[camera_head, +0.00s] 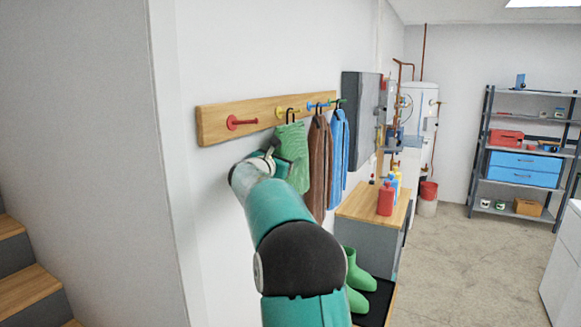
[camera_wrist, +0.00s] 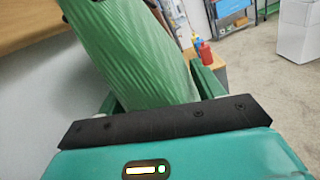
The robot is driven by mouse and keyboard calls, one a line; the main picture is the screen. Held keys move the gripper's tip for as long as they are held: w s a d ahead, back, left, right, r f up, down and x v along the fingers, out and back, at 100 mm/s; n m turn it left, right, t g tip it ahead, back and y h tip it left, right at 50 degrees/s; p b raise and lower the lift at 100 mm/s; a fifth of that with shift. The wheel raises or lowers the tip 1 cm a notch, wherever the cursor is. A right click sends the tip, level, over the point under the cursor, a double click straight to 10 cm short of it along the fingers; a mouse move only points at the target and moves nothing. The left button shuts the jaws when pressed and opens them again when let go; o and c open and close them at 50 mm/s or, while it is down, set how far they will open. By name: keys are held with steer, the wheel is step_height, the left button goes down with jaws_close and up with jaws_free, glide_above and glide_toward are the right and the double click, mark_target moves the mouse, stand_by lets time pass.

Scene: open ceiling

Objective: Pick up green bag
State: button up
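The green bag (camera_head: 293,152) hangs by a dark loop from the yellow peg on the wooden wall rail. In the wrist view the green bag (camera_wrist: 130,50) is a ribbed green sheet that fills the space in front of my gripper. My gripper (camera_wrist: 158,88) has its two green fingers spread wide, one on each side of the bag's lower part. In the head view my gripper (camera_head: 280,163) is at the bag's left edge, partly hidden by my arm. Whether a finger touches the bag cannot be told.
A brown garment (camera_head: 318,168) and a blue one (camera_head: 338,145) hang close to the right. The wooden rail (camera_head: 215,125) has a free red peg. A wooden-topped cabinet (camera_head: 360,207) with bottles stands below, and green boots (camera_head: 357,275) sit on a dark mat. The floor at right is clear.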

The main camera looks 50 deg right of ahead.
steer(key=shift+c, duration=0.6)
steer(key=shift+r, duration=0.1)
steer(key=shift+r, duration=0.2)
steer(key=shift+s+d+r, duration=0.1)
steer(key=shift+s+r, duration=0.3)
steer(key=shift+r, duration=0.15)
steer(key=s+d, duration=0.2)
steer(key=s, duration=0.6)
steer(key=s+d, duration=0.2)
steer(key=s, duration=0.6)
steer(key=shift+s+d, duration=0.25)
steer(key=shift+d, duration=0.15)
steer(key=shift+a, duration=0.15)
